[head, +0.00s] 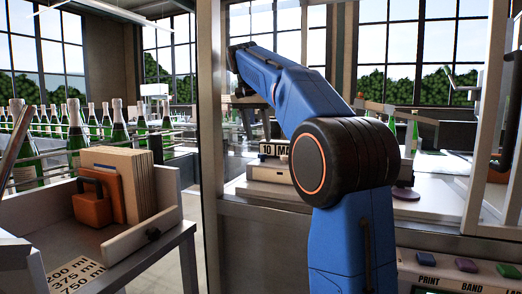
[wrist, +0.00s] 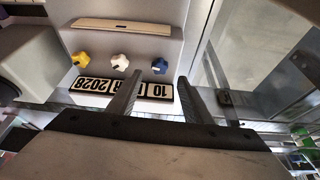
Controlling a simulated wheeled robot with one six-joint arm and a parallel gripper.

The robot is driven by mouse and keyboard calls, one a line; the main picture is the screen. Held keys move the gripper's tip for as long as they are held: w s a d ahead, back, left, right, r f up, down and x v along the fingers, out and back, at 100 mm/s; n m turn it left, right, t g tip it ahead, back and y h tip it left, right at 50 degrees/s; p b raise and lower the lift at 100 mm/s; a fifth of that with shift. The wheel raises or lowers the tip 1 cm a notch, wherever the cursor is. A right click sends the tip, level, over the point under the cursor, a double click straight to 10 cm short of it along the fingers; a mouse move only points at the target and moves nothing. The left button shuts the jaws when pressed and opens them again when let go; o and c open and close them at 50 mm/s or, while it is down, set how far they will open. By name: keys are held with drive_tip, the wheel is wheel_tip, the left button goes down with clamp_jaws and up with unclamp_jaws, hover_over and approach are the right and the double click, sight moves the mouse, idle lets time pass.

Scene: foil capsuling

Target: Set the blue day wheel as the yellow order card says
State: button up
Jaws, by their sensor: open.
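The blue day wheel (wrist: 159,67) is a small lobed knob, seen in the wrist view at the right end of a row of three. My gripper (wrist: 160,78) is open and empty. In that view the blue wheel appears between and just beyond its fingertips; I see no contact. The date display (wrist: 95,84) appears upside down there, with "10" and "2028" readable and the middle part hidden behind a finger. In the head view the display (head: 272,149) shows "10" and the start of a month; my arm hides the rest. I cannot make out a yellow order card.
A white wheel (wrist: 120,62) and a yellow wheel (wrist: 81,58) sit beside the blue one. PRINT (head: 427,261) and BAND (head: 466,265) buttons are at the front right. A frame post (head: 211,150) stands left of my arm. Bottles (head: 75,130) line the left.

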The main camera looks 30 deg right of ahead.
sight(262, 154)
drive_tip(key=x, duration=0.6)
drive_tip(key=shift+w+f, duration=0.1)
drive_tip(key=shift+f, duration=0.25)
drive_tip(key=shift+d, duration=0.1)
drive_tip(key=c, duration=1.1)
